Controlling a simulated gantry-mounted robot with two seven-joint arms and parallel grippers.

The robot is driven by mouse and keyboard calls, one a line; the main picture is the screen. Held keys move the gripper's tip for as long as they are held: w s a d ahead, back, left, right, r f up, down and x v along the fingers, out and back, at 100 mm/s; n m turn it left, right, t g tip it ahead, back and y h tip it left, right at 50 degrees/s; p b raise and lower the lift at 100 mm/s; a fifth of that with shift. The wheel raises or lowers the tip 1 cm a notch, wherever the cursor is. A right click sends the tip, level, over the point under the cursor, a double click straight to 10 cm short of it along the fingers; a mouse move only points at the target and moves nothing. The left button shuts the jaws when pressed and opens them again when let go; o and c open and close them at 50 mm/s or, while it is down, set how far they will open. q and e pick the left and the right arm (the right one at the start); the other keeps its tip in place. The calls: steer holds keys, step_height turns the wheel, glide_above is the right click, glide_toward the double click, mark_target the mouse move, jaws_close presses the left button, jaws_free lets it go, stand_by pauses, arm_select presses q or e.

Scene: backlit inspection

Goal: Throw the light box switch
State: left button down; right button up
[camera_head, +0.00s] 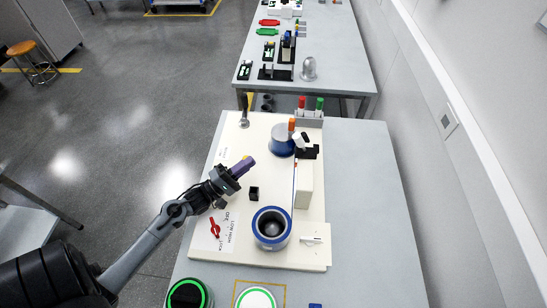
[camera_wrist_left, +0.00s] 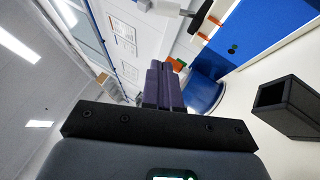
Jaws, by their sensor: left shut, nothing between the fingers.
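A small red lever-like switch (camera_head: 214,228) sits on a white labelled plate (camera_head: 227,240) at the front left of the cream board; the lettering reads partly as OFF, LOW and HIGH. Whether it is the light box switch I cannot tell for sure. My left gripper (camera_head: 244,166) is shut and empty, its purple fingers together above the board, farther back than the red switch and apart from it. The fingers also show in the left wrist view (camera_wrist_left: 161,86); the red switch does not show there. My right gripper is not in view.
On the cream board (camera_head: 235,130) stand a small black open box (camera_head: 253,193), a blue-rimmed cup (camera_head: 271,228), a tall white box (camera_head: 304,186) and a blue-and-white round item (camera_head: 281,140). Two green-ringed round items lie at the front. The grey table (camera_head: 370,210) is clear on the right.

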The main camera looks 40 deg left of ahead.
arm_select(q)
glide_toward(301, 143)
steer(key=w+a, duration=0.4)
steer(key=a, duration=0.1)
arm_select(e)
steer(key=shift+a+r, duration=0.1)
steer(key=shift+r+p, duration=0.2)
steer(key=shift+p, duration=0.15)
arm_select(q)
steer(key=shift+w+d+r, duration=0.3)
steer(key=shift+d, duration=0.3)
steer(key=shift+w+d+r, duration=0.3)
steer(key=shift+w+d, duration=0.05)
steer(key=shift+d, duration=0.2)
steer(key=shift+w+d+r, duration=0.3)
steer(key=shift+d, duration=0.3)
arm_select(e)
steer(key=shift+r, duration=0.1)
